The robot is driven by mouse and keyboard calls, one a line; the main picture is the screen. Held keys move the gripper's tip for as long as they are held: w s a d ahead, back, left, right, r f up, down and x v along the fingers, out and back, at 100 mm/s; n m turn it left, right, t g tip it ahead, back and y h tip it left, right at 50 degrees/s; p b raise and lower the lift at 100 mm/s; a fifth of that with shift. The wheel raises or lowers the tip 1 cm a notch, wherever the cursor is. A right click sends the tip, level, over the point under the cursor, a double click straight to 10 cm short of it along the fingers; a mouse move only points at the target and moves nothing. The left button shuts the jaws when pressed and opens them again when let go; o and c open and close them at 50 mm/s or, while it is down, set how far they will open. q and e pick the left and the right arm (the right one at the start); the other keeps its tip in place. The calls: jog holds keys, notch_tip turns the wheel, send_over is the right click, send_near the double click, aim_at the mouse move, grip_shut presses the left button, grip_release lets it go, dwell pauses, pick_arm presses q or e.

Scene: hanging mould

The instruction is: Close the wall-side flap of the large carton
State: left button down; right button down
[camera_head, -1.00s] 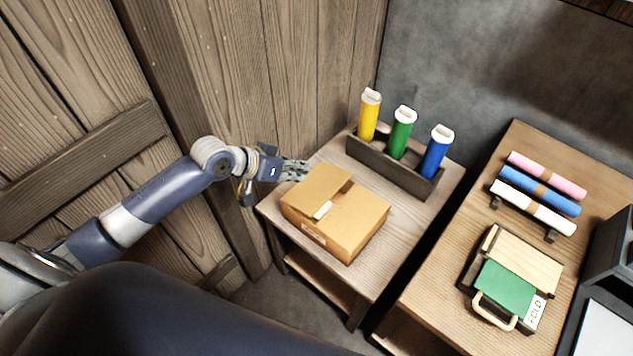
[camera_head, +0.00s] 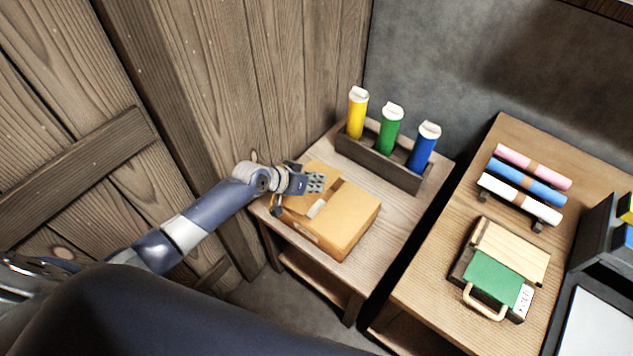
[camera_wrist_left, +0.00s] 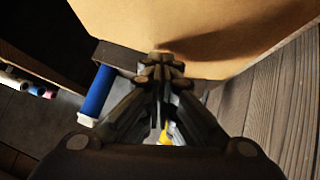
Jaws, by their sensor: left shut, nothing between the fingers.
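The large carton (camera_head: 340,222) is a brown cardboard box on a small wooden table. Its wall-side flap (camera_head: 318,172) is raised in part and lies partly behind my left gripper. My left gripper (camera_head: 316,182) is shut and empty, over the wall side of the carton, at the flap. In the left wrist view the shut fingertips (camera_wrist_left: 162,62) are close against a broad cardboard face (camera_wrist_left: 200,25); whether they touch it I cannot tell. A pale tab or label (camera_head: 317,208) shows on the carton's top. My right gripper is not in view.
A dark rack (camera_head: 375,165) with yellow, green (camera_head: 390,130) and blue tubes stands behind the carton. A second table (camera_head: 425,290) at right holds rolls (camera_head: 528,184) and a green-and-wood case (camera_head: 495,275). The plank wall (camera_head: 280,80) is close at left.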

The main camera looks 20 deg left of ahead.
aim_at(323, 194)
pick_arm(q)
jog(key=shift+f, duration=0.3)
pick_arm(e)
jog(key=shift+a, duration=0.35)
